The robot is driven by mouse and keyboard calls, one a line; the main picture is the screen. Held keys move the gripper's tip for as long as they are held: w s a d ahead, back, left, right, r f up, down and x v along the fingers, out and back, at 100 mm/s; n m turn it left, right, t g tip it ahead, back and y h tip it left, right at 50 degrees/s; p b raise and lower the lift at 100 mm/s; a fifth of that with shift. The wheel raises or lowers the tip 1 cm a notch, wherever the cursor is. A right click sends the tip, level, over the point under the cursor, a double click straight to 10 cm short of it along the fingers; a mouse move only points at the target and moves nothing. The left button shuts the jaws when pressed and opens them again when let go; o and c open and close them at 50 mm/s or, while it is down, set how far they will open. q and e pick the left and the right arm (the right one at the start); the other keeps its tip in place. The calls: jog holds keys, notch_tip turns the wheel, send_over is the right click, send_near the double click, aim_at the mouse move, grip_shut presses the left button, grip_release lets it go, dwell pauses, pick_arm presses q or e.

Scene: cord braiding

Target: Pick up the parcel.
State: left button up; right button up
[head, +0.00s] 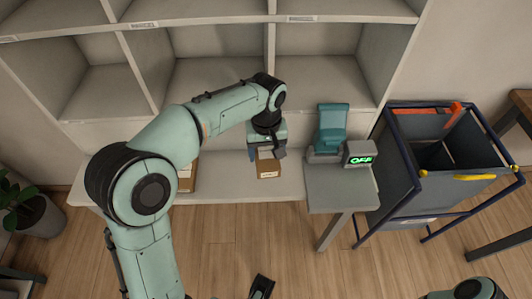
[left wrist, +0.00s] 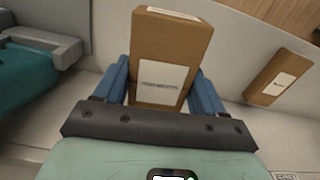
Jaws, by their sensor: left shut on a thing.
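A brown cardboard parcel (head: 268,166) with a white label is at my left gripper (head: 266,150), above the pale bench. In the left wrist view the parcel (left wrist: 168,62) stands between the two blue fingers of my left gripper (left wrist: 160,85), which are shut on it. Whether its underside touches the bench is hard to tell. A second brown parcel (head: 187,178) lies further left on the bench, partly hidden by my left arm; it also shows at the right of the left wrist view (left wrist: 279,77). My right gripper (head: 262,287) shows only in part at the bottom edge.
A teal device (head: 332,128) and a display reading OFF (head: 360,154) stand right of the held parcel. A blue-framed bin cart (head: 400,180) is at the right. Empty shelf compartments (head: 340,78) rise behind the bench (head: 235,190). A potted plant (head: 30,215) stands at left.

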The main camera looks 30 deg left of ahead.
pick_arm(q)
jog(key=s+d, duration=0.5)
jog(key=s, duration=0.3)
jog(key=s+d, duration=0.4)
jog(key=s, duration=0.4)
jog(key=shift+d+b, duration=0.35)
jog(key=shift+w+f, duration=0.15)
jog(key=shift+w, duration=0.05)
